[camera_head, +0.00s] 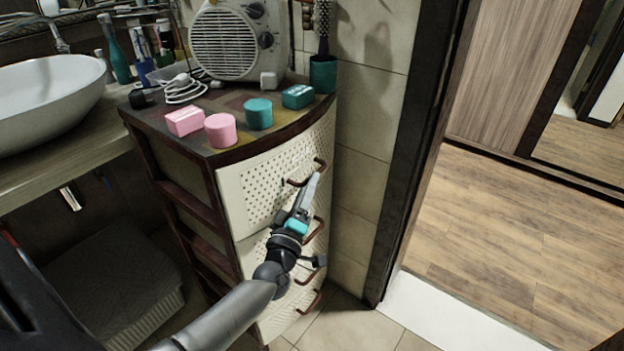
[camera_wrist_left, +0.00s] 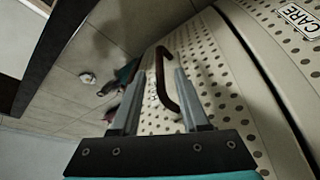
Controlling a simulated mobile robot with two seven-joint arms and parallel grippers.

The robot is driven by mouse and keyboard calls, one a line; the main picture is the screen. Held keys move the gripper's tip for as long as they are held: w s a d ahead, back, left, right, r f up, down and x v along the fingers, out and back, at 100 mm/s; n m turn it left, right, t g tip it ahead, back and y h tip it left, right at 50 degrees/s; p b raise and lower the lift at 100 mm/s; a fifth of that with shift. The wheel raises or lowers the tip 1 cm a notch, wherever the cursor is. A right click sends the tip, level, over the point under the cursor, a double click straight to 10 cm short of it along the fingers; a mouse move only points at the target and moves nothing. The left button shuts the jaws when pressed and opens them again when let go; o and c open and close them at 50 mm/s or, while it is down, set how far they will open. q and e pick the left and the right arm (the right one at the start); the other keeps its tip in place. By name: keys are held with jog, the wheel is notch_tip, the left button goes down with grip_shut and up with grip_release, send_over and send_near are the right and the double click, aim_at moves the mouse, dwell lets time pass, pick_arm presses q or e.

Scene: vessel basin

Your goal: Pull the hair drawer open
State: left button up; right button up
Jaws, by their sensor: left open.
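A cabinet of pale perforated drawers with brown bar handles stands at the centre of the head view. The top drawer (camera_head: 258,180) appears shut, with its handle (camera_head: 296,183) near the right end. My left gripper (camera_head: 312,190) is in front of this handle. In the left wrist view, its two fingers (camera_wrist_left: 160,74) are open, with the brown handle (camera_wrist_left: 162,66) showing between them; contact cannot be told. A small label behind the handle is partly hidden and unreadable. The neighbouring drawer (camera_wrist_left: 268,50) carries a "CARE" label. My right gripper is not in view.
On the cabinet top (camera_head: 221,104) stand a white heater (camera_head: 222,42), pink and teal boxes and tubs, and a cup with a hairbrush (camera_head: 322,72). A sink (camera_head: 45,98) is at left. A dark door frame (camera_head: 408,150) is right of the cabinet; open floor lies beyond.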

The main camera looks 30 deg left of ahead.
pick_arm(q)
jog(key=shift+b+x, duration=0.3)
jog(key=shift+x, duration=1.45)
grip_shut()
